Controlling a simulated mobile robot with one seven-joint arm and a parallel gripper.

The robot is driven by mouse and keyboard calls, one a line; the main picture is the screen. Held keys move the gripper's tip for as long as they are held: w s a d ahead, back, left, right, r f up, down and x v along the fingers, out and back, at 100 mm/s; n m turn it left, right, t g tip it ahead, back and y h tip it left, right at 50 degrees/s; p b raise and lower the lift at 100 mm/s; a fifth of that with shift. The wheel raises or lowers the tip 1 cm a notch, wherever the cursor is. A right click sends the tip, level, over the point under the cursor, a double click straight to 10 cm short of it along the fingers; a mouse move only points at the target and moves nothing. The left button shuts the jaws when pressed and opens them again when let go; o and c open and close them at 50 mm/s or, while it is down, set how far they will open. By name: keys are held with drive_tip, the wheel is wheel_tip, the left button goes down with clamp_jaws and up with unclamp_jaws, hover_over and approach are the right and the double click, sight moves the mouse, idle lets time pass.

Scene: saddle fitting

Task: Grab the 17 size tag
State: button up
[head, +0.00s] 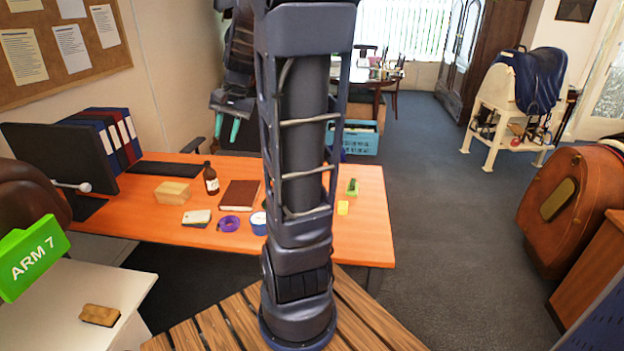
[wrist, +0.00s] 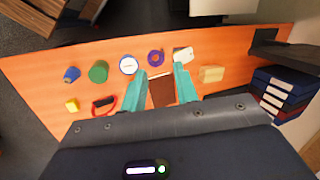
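I cannot make out a tag marked 17 in either view. My gripper (head: 226,129) hangs over the far side of the orange desk, its two teal fingers apart with nothing between them. In the wrist view my gripper (wrist: 164,86) is also open, with a dark red notebook (wrist: 163,92) seen below between the fingers. A dark blue saddle (head: 535,80) sits on a cream stand (head: 497,113) at the back right. Small items on the stand's shelf are too small to read.
The orange desk (head: 350,240) holds a brown bottle (head: 211,180), a wooden block (head: 172,193), a purple tape roll (head: 229,224) and a yellow cube (head: 342,208). A blue crate (head: 355,141) stands behind it. A brown leather case (head: 565,205) stands right. The grey floor between is clear.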

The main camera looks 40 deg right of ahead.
drive_tip(key=w+d+f+m+t+y, duration=0.1)
drive_tip(key=w+d+f+m+y, duration=0.3)
drive_tip(key=w+d, duration=0.6)
drive_tip(key=w+d+f+m+t+y, duration=0.1)
drive_tip(key=w+d+f+m+y, duration=0.2)
drive_tip(key=w+d+f+m, duration=0.65)
drive_tip(key=s+d+f+m+t, duration=0.1)
drive_tip(key=d+f+m+t, duration=0.3)
drive_tip(key=d, duration=0.6)
drive_tip(key=d+f+m+t+y, duration=0.1)
drive_tip(key=d+f+t, duration=0.2)
drive_tip(key=d+f, duration=0.55)
drive_tip(key=s+d+f+m+t, duration=0.1)
drive_tip(key=d+f+m+t, duration=0.15)
drive_tip(key=d, duration=1.05)
wheel_tip(320, 180, down, 8)
drive_tip(key=x, duration=0.7)
drive_tip(key=shift+t, duration=0.35)
drive_tip(key=shift+a+r, duration=0.1)
drive_tip(key=shift+r, duration=0.05)
clamp_jaws()
